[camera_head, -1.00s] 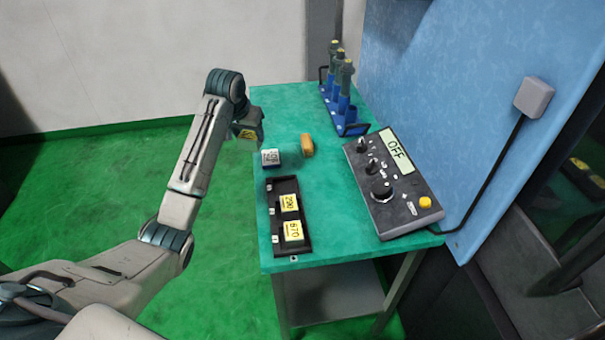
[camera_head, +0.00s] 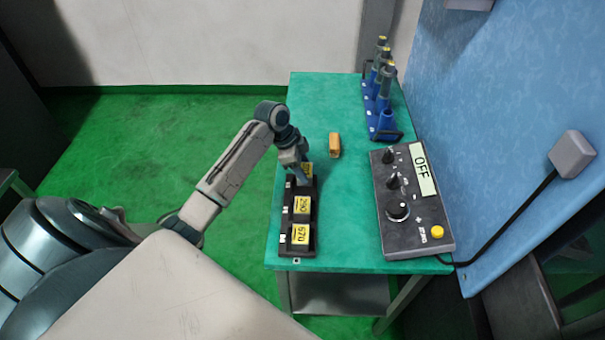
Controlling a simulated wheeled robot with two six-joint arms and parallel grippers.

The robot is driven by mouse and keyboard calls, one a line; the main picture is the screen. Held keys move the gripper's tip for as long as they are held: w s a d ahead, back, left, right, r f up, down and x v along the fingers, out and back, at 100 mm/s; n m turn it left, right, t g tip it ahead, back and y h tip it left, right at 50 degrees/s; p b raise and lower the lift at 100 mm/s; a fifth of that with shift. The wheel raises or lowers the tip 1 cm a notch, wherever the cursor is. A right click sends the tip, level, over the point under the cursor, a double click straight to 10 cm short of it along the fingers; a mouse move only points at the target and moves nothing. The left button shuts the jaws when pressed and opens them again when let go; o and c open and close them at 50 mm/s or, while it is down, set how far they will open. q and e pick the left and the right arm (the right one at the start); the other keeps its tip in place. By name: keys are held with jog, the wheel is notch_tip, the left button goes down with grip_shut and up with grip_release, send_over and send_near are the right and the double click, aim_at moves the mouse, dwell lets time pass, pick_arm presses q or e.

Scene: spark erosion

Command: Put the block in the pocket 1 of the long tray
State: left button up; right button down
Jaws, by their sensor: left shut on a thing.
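The long tray (camera_head: 284,227) is black and lies lengthwise along the left side of the green table. Its middle pocket holds a block with a yellow label reading 290 (camera_head: 302,206). Its near pocket holds one reading 670 (camera_head: 300,234). My left gripper (camera_head: 303,178) points down at the tray's far pocket and is shut on a block with a yellow label (camera_head: 308,169), partly hidden by the fingers. I cannot tell whether this block touches the pocket floor. My right gripper is not in view.
An orange-yellow piece (camera_head: 335,145) lies right of my gripper. A control box (camera_head: 412,205) reading OFF stands at the right. A blue rack (camera_head: 384,128) with several dark tools stands at the back right. Bare table lies between tray and control box.

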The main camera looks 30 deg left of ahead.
pick_arm(q)
jog(key=shift+f, duration=0.55)
notch_tip(320, 180, down, 2)
jog(key=shift+s+f+p, duration=0.1)
jog(key=shift+f+p, duration=0.05)
jog(key=shift+p, duration=0.5)
jog(key=shift+f, duration=0.3)
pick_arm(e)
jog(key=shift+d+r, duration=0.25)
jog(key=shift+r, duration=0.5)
pick_arm(q)
jog(key=shift+f, duration=0.1)
jog(key=o, duration=0.7)
jog(key=shift+f, duration=0.15)
jog(key=o, duration=0.5)
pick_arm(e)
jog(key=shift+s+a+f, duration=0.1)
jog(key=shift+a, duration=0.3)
